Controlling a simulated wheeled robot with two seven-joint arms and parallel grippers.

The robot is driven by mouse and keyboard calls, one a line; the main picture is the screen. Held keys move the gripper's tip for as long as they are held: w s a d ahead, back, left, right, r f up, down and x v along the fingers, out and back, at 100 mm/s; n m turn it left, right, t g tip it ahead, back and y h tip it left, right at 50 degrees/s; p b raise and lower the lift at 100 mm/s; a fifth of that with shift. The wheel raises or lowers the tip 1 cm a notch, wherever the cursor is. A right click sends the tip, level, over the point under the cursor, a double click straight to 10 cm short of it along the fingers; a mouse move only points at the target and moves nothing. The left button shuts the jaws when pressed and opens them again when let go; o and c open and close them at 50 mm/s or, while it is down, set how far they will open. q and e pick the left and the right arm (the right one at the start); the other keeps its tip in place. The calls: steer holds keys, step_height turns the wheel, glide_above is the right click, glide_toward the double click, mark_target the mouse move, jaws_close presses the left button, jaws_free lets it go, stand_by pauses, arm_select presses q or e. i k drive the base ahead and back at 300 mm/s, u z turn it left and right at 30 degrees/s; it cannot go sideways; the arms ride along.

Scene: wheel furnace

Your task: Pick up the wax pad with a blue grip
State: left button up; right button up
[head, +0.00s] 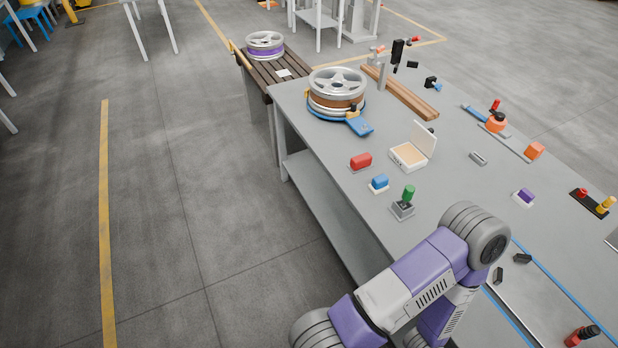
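A small pad with a blue grip (379,181) sits upright on the grey workbench (335,215), near its left edge. Its base is pale, and nothing touches it. A similar pale pad with a purple grip (524,195) sits farther right on the bench. An open white case (408,155) with a tan filling stands just behind and right of the blue-grip pad. Neither of my grippers shows in the head view. One of my purple and grey arms bends over the bench's front part, and its gripper end is out of sight.
A wheel (337,84) lies on a blue-handled fixture behind. Another wheel (264,42) sits on a slatted conveyor (270,75).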

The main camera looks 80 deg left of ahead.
mark_target(379, 184)
steer(key=u, duration=2.15)
